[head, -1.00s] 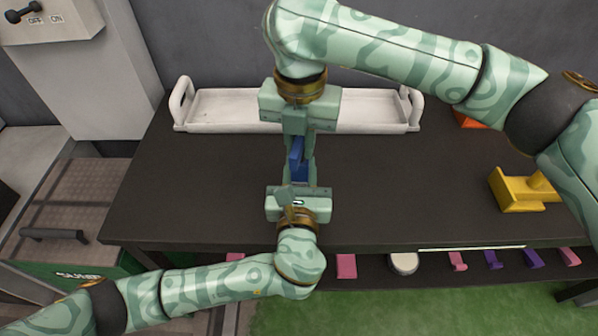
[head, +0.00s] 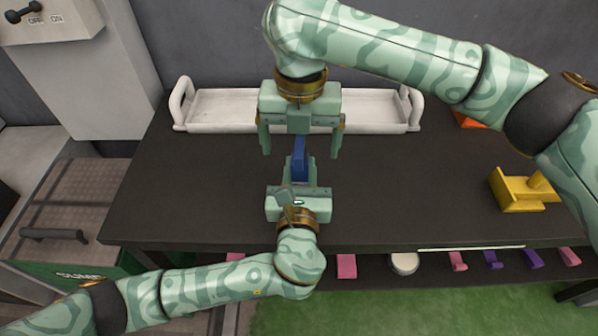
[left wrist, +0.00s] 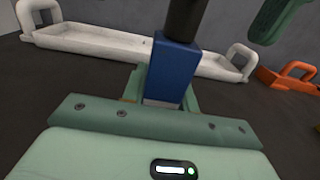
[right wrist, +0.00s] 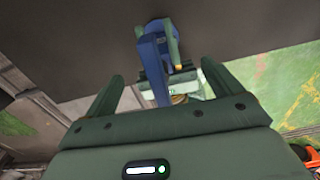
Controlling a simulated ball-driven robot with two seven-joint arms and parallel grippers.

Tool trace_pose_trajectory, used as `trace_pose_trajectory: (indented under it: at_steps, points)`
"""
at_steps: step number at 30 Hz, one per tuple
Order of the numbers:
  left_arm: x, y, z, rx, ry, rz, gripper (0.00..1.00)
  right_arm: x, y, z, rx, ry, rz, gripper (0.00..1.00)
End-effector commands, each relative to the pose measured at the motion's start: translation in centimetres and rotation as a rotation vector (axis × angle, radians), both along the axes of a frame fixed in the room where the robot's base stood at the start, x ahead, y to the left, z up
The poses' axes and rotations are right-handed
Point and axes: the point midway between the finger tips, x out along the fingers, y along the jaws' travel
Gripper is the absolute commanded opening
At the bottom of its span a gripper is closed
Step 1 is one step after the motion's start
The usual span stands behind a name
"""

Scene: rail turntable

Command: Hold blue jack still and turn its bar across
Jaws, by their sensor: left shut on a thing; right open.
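The blue jack (head: 299,165) is above the dark table in the middle of the head view. My left gripper (head: 300,178) is shut on it from the near side. In the left wrist view the jack (left wrist: 171,72) is a blue block between the fingers, with a dark round piece above it. My right gripper (head: 301,150) is open on the far side, its fingers apart to either side of the jack, not touching it. The right wrist view shows the jack (right wrist: 152,58) beyond its open fingers. The bar's exact angle is hard to tell.
A white tray (head: 240,123) with handles lies along the table's back. A yellow piece (head: 520,205) and an orange one (head: 468,121) are at the right. The dark table (head: 420,190) is clear between. Pink and purple pieces sit on a lower shelf.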

Motion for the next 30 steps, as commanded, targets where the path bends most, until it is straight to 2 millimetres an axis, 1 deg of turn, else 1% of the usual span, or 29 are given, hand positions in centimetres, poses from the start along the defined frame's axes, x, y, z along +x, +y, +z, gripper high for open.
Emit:
trace_pose_trajectory:
  at_steps: [1, 21, 25, 30]
  points:
    - [0.0, 0.0, -0.3, 0.002, 0.006, -0.001, 0.00, 0.1, 0.0, 0.3, 0.000, -0.002, 0.000, 0.91]
    - [0.0, 0.0, -0.3, 0.002, 0.006, -0.001, 0.00, 0.0, 0.0, 6.6, 0.000, -0.002, 0.000, 0.91]
    - [0.0, 0.0, -0.3, 0.002, 0.006, -0.001, 0.00, 0.0, 0.0, 7.6, 0.000, -0.001, -0.001, 0.91]
    - [0.0, 0.0, -0.3, 0.002, 0.006, -0.001, 0.00, 0.0, 0.0, 7.9, 0.000, 0.000, -0.001, 0.91]
